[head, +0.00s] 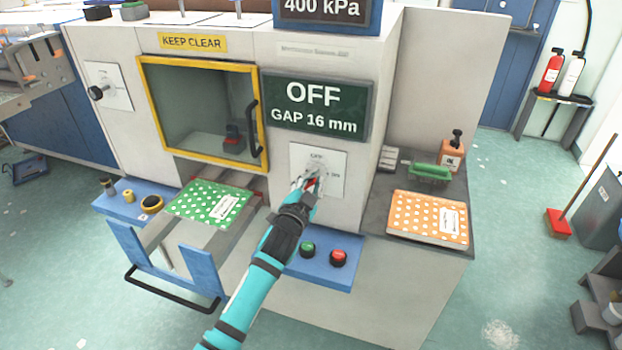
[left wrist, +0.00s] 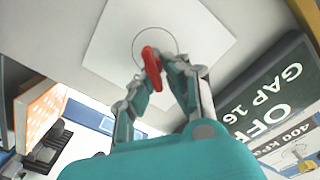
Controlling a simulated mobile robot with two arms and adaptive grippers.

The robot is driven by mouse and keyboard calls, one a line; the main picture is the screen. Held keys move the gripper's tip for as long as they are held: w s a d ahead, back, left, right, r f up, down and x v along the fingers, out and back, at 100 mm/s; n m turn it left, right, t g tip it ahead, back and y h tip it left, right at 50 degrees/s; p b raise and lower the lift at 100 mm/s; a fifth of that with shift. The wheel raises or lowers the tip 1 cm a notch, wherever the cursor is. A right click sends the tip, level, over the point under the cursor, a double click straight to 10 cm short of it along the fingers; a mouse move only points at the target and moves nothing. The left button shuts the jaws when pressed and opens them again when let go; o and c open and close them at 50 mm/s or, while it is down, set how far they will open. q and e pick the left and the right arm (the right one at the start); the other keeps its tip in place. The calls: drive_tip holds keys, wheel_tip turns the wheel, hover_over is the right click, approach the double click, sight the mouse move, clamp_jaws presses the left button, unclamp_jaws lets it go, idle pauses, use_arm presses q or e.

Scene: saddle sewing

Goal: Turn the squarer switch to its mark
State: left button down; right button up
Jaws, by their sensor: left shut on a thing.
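The squarer switch is a red knob (left wrist: 152,68) on a white square plate (head: 334,163) on the machine's front. Small lettering on the plate reads OFF at the top and what looks like ON at the right. The plate (left wrist: 190,30) fills the upper middle of the left wrist view, with a thin circle around the knob. My left gripper (head: 312,183) is shut on the knob, with its fingers on either side of it. It hides most of the knob in the head view. My right gripper is not in view.
A dark display (head: 317,106) above the plate reads OFF, GAP 16 mm. Green (head: 307,248) and red (head: 338,257) buttons sit on the blue ledge below. A yellow-framed window (head: 150,110) is at left. An orange dotted pad (head: 405,215) lies on the right counter.

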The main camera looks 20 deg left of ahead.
use_arm(q)
drive_tip(key=m, duration=0.2)
drive_tip(key=f+m, duration=0.1)
drive_tip(key=m, duration=0.2)
drive_tip(key=shift+s+d+f+m, duration=0.1)
drive_tip(key=shift+d+f+m, duration=0.05)
drive_tip(key=shift+d+m, duration=0.25)
drive_tip(key=m, duration=0.2)
drive_tip(key=f+m, duration=0.1)
drive_tip(key=m, duration=0.1)
drive_tip(key=shift+d+m, duration=0.1)
drive_tip(key=shift+m, duration=0.2)
drive_tip(key=c, duration=1.3)
unclamp_jaws()
drive_tip(key=shift+r, duration=0.3)
drive_tip(key=s, duration=1.2)
drive_tip(key=shift+a, duration=0.3)
